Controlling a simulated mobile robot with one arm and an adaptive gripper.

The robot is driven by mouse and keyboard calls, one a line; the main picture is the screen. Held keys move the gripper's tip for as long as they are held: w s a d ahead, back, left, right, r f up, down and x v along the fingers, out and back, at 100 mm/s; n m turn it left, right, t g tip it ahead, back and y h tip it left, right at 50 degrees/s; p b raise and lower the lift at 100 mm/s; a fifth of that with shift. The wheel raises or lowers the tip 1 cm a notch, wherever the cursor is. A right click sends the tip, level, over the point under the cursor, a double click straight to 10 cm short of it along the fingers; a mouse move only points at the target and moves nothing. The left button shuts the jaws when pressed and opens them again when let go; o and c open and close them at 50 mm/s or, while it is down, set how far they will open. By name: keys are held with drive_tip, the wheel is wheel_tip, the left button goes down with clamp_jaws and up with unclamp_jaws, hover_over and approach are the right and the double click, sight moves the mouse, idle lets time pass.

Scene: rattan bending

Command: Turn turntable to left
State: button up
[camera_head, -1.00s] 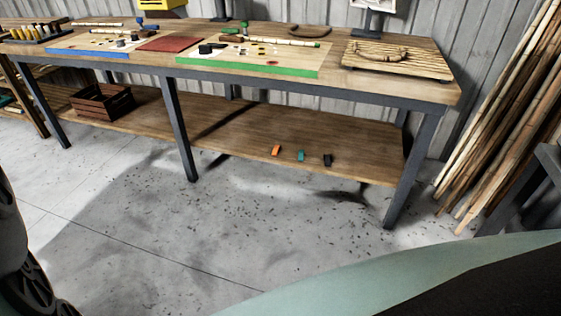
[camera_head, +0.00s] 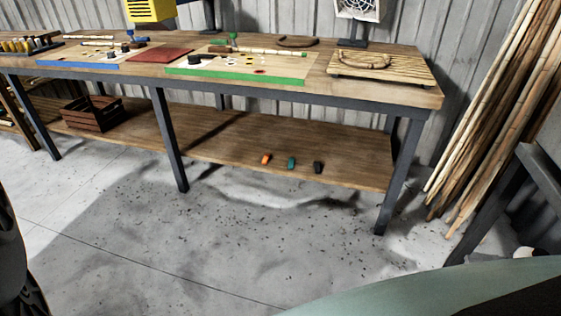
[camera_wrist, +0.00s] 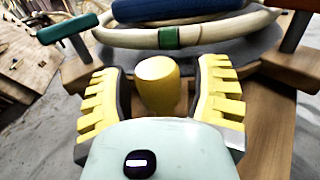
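In the wrist view, my gripper (camera_wrist: 162,100) has yellow ribbed fingers spread on either side of a yellow knob (camera_wrist: 158,82). A narrow gap shows on both sides, so the fingers look open around the knob. Behind it is the grey turntable disc (camera_wrist: 215,58), with a pale rattan ring (camera_wrist: 135,38) that carries a green band. Dark blue round parts sit inside the ring. The disc rests on a wooden base (camera_wrist: 265,105). The turntable and my gripper do not show in the head view.
A teal-handled part (camera_wrist: 66,27) stands at the wrist view's upper left, and a grey post (camera_wrist: 296,30) at right. In the head view, a long workbench (camera_head: 390,92) holds boards and tools. Bamboo poles (camera_head: 500,110) lean at right by a dark frame (camera_head: 505,195).

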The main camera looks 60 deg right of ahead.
drive_tip(key=shift+o, duration=0.5)
drive_tip(key=shift+s+r, duration=0.1)
drive_tip(key=shift+r, duration=0.05)
wheel_tip(320, 180, up, 2)
drive_tip(key=shift+a+r, duration=0.1)
drive_tip(key=shift+s+d+r, duration=0.1)
drive_tip(key=shift+d, duration=0.1)
drive_tip(key=shift+a+r, duration=0.15)
drive_tip(key=shift+r, duration=3.5)
